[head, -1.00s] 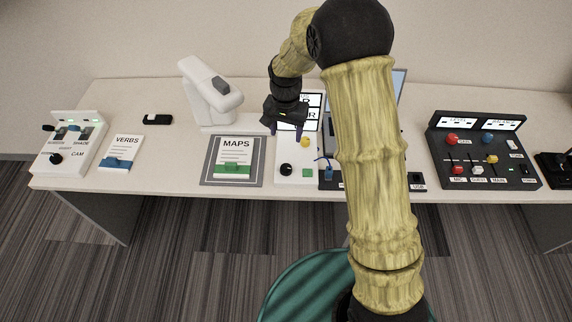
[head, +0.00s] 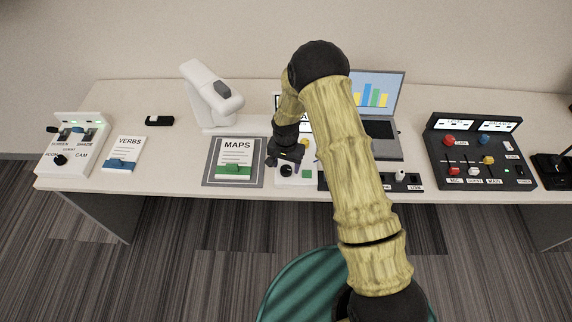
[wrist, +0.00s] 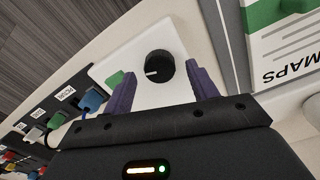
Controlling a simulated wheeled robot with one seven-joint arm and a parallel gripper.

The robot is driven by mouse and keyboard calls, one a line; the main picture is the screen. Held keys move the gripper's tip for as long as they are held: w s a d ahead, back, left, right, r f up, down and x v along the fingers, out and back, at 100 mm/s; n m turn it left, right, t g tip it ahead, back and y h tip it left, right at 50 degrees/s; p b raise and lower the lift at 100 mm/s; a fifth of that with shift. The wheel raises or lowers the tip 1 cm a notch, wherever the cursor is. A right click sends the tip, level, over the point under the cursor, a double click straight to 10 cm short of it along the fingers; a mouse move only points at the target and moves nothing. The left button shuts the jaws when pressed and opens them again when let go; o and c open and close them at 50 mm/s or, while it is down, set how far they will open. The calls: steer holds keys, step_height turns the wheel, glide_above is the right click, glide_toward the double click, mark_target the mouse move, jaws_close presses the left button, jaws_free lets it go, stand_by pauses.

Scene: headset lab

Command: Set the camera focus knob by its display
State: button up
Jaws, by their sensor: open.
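The black focus knob (wrist: 160,66) stands on a white panel (wrist: 128,41) in the wrist view, with a white pointer mark on its side. It also shows in the head view (head: 286,171). My gripper (wrist: 165,88) is open, and its purple fingers reach toward the knob from either side. The knob lies just beyond and between the fingertips; I cannot tell if they touch it. A green button (wrist: 115,78) is beside it on the panel. The display (head: 305,122) at the panel's back is mostly hidden behind my arm in the head view.
A MAPS sheet with a green clip (head: 234,169) lies left of the panel on a grey mat (head: 211,174). A document camera (head: 212,95) stands behind. A laptop (head: 387,142) and a black audio mixer (head: 480,180) are to the right. A blue plug (wrist: 92,101) sits close to the panel.

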steer(key=shift+f, duration=0.7)
steer(key=c, duration=1)
steer(key=shift+n, duration=0.5)
steer(key=n+b, duration=0.2)
steer(key=n, duration=0.2)
steer(key=n+b, duration=0.1)
steer(key=n, duration=0.4)
steer(key=shift+n+b, duration=0.3)
steer(key=shift+n, duration=0.1)
